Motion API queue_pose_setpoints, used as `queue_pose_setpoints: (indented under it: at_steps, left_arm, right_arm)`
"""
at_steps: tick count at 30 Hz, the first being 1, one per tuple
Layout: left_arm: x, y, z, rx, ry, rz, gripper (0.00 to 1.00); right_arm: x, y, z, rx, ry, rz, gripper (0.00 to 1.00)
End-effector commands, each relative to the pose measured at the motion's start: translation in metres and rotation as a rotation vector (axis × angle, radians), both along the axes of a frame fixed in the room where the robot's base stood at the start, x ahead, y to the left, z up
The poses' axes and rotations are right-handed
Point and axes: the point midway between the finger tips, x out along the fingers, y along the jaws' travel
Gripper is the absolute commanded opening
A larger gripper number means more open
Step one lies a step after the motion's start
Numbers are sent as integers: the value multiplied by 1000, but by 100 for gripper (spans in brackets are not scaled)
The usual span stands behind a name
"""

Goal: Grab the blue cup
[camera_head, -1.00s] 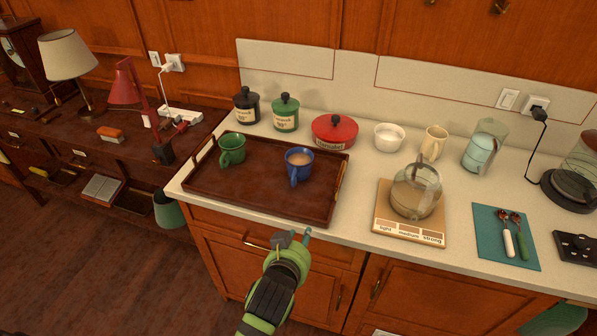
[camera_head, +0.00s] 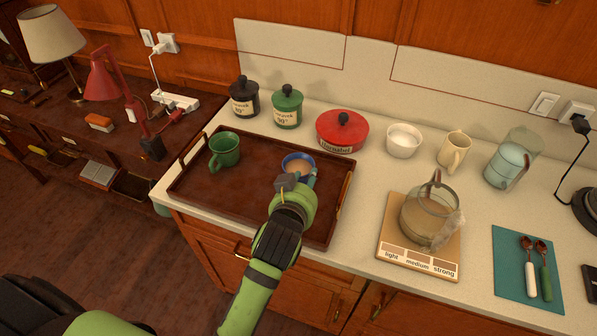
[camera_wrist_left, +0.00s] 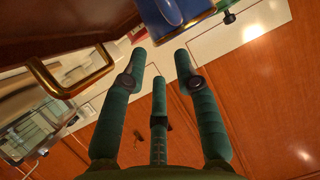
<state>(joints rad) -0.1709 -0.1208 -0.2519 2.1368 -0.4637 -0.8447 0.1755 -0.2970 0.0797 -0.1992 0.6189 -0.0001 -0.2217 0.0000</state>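The blue cup (camera_head: 299,159), holding a light brown drink, stands upright on the brown tray (camera_head: 250,219). In the head view my left gripper (camera_head: 296,181) is in front of the cup and hides its lower part and handle. In the left wrist view part of the blue cup (camera_wrist_left: 176,18) shows at the top edge, beyond the fingertips. The fingers of my left gripper (camera_wrist_left: 160,60) are spread, with nothing between them. Whether a fingertip touches the cup is unclear. My right gripper is in neither view.
A green cup (camera_head: 224,151) stands left of the blue cup on the tray. The tray has raised handles at its ends. Behind it are a black jar (camera_head: 244,101), a green jar (camera_head: 287,110) and a red pot (camera_head: 341,133). A glass jug (camera_head: 426,216) stands to the right.

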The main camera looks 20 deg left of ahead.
Motion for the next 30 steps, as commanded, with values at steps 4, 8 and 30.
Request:
queue_pose_setpoints:
  at_steps: [4,8,30]
  left_arm:
    - [19,1,-5,1,0,-2,30]
    - [35,2,-13,0,-1,0,30]
    - [43,3,-19,0,0,-1,0]
  right_arm:
    - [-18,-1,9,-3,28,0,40]
    - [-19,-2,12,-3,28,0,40]
    - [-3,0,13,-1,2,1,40]
